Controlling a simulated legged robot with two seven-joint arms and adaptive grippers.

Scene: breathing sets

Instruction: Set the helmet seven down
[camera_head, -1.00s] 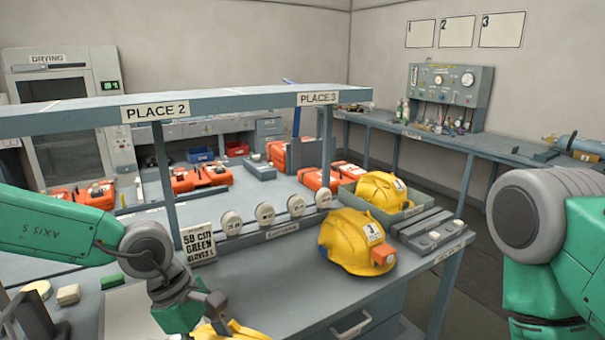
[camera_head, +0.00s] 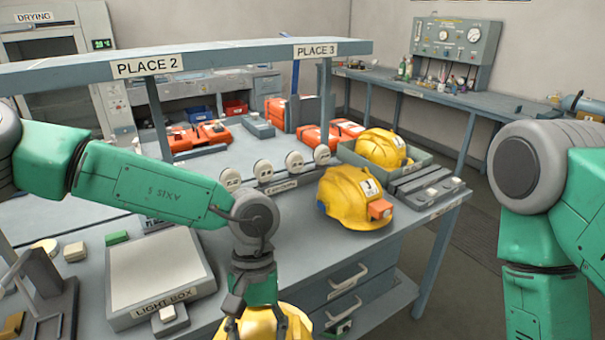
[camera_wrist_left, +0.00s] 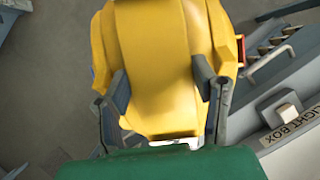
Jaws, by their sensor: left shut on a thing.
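My left gripper (camera_wrist_left: 162,82) is shut on a yellow helmet (camera_wrist_left: 160,50), with one finger on each side of it. In the head view the held helmet (camera_head: 268,326) shows only in part at the bottom edge, in front of the bench. The wrist view shows floor behind it. Its number does not show. A second yellow helmet (camera_head: 345,198) with an orange front piece and a white label sits on the bench top. A third yellow helmet (camera_head: 382,149) sits in a grey tray (camera_head: 421,158) behind it. My right gripper is out of view.
A light box (camera_head: 158,268) lies on the bench (camera_head: 300,248) left of the helmets. Round white pieces (camera_head: 263,170) stand in a row under the shelf (camera_head: 215,60) marked PLACE 2 and PLACE 3. Drawers (camera_head: 348,280) face the front. Bench top between light box and second helmet is clear.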

